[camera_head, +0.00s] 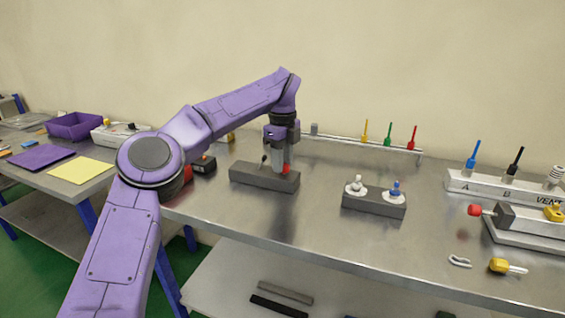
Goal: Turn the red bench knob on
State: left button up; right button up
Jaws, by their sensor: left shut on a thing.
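The red knob (287,169) sits at the right part of a dark grey block (262,180) on the steel bench. Only a small red patch of it shows below my fingers. My left gripper (280,160) points straight down over the block and is shut on the red knob, which it mostly hides. The knob's exact turn angle cannot be told. A small dark upright part (263,161) stands on the same block, left of the gripper. My right gripper is not in view.
Right of it, another dark block (373,205) carries a white and a blue knob. A rail (350,140) with yellow, green and red levers runs behind. A labelled white manifold (480,188) and a red-ended valve (474,210) stand at right. The bench front is mostly clear.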

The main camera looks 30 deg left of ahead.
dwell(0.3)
pick_arm(q)
jog(key=o, duration=1.1)
jog(key=shift+c, duration=0.2)
notch_tip(320, 180, up, 11)
jog(key=p, duration=0.4)
jog(key=shift+f, duration=0.2)
